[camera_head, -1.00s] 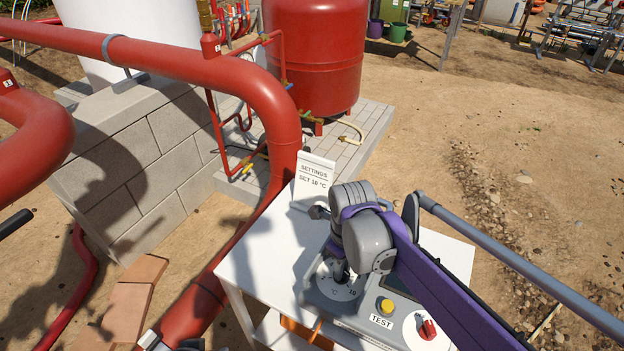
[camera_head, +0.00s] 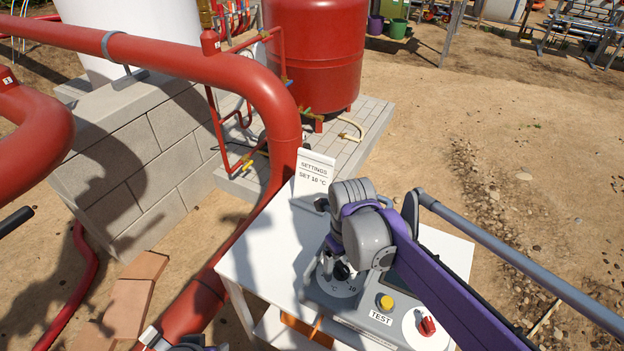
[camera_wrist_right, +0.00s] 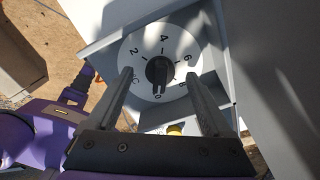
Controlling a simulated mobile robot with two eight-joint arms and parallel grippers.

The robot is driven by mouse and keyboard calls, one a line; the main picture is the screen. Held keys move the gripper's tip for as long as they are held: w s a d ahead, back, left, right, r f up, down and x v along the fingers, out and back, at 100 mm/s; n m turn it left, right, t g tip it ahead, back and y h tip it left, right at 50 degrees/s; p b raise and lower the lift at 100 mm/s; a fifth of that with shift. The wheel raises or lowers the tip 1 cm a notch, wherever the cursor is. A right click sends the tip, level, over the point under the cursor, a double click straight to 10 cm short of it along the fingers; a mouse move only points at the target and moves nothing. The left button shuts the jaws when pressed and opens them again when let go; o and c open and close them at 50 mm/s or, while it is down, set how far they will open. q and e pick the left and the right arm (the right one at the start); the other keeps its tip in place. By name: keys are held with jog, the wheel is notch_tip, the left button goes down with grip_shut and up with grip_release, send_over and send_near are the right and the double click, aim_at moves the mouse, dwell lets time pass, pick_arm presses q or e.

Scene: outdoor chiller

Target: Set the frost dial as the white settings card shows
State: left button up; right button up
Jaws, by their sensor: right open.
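The white settings card (camera_head: 315,176) stands upright at the back of the white table and reads "SETTINGS, SET 10 °C". The frost dial (camera_head: 335,287) has a white numbered face and a black knob (camera_head: 342,271). In the right wrist view the dial face (camera_wrist_right: 138,60) shows 2, 4, 6 and 8, and the bar of the knob (camera_wrist_right: 160,70) lies toward the bottom number, partly hidden. My right gripper (camera_wrist_right: 163,92) is open, one finger on each side of the knob, apparently clear of it. My left gripper is barely in view at the bottom edge.
The grey panel also carries a yellow button (camera_head: 385,302) above a TEST label, and a red knob (camera_head: 427,326) on a white disc. A thick red pipe (camera_head: 270,100) runs left of the white table (camera_head: 262,262). Sandy ground lies open on the right.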

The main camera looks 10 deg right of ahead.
aim_at(342, 267)
notch_tip(342, 267, up, 7)
jog(key=p, duration=0.4)
jog(key=shift+r+p, duration=0.1)
jog(key=shift+p, duration=0.25)
pick_arm(q)
jog(key=r, duration=0.1)
jog(key=w+r, duration=0.1)
jog(key=r, duration=0.3)
jog(key=shift+w+r, duration=0.25)
jog(key=shift+w, duration=0.05)
pick_arm(e)
jog(key=shift+w, duration=0.1)
pick_arm(q)
jog(key=shift+s, duration=0.1)
